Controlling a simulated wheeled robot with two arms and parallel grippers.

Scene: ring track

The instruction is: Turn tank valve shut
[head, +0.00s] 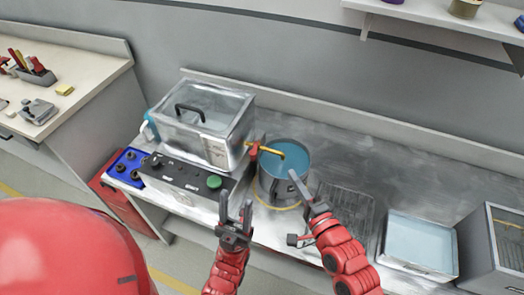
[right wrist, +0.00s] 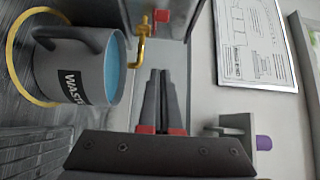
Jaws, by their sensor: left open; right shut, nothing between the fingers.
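The metal tank (head: 202,140) with a clear lid and black handle stands on the counter. At its right side is the valve with a red handle (head: 254,150) and a yellow spout (head: 270,151) reaching over a grey bucket (head: 268,187). The bucket, marked "WAS…" in the right wrist view (right wrist: 80,65), holds blue liquid. My right gripper (head: 293,174) is shut and empty, in front of the bucket's near right rim in the head view, apart from the red handle, seen in the right wrist view (right wrist: 161,16). My left gripper (head: 236,199) is open and empty, left of the bucket, near the control box.
A control box (head: 185,180) with a green button stands before the tank. A yellow ring (right wrist: 10,45) surrounds the bucket's base. A drain grate (head: 345,205), a tray of liquid (head: 419,243) and a grey box (head: 490,240) lie to the right. The counter's back strip is clear.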

